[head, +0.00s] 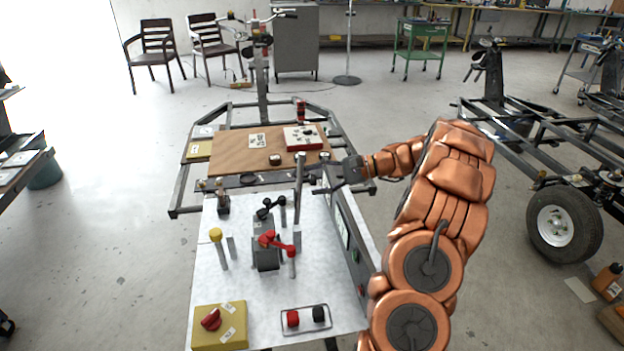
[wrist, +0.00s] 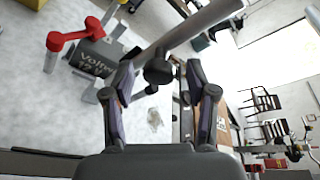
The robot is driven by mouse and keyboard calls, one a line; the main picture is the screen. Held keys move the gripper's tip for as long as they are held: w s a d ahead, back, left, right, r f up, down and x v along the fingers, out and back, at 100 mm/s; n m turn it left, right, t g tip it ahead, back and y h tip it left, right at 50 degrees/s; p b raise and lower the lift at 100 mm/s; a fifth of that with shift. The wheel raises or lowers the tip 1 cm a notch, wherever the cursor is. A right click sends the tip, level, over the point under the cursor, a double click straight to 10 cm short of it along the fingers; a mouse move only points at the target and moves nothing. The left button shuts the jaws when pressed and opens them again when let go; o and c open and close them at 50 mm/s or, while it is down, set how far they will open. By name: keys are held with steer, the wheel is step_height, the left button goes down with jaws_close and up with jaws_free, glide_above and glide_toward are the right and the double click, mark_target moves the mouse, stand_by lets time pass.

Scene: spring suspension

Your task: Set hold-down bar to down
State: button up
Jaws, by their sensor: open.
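A grey bar (head: 298,185), which looks like the hold-down bar, stands nearly upright at the right rear of the white work top in the head view. In the wrist view the grey bar (wrist: 190,31) runs slantwise past my fingertips. A dark round knob (wrist: 158,71) shows between the fingertips there; I cannot tell what it joins. My gripper (head: 320,183) is just right of the bar, reaching in from the right. In the wrist view my gripper (wrist: 159,82) has its fingers apart, with nothing clearly held. I cannot tell whether a finger touches the bar.
A red-handled lever (head: 280,242) stands left of the bar, with a yellow-knobbed lever (head: 217,240) farther left. A yellow box with a red dial (head: 211,319) is at the front. A wooden board (head: 230,155) lies behind. A car frame (head: 510,125) stands at the right.

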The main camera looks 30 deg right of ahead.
steer(key=shift+x, duration=0.8)
steer(key=shift+c, duration=0.3)
jaws_close()
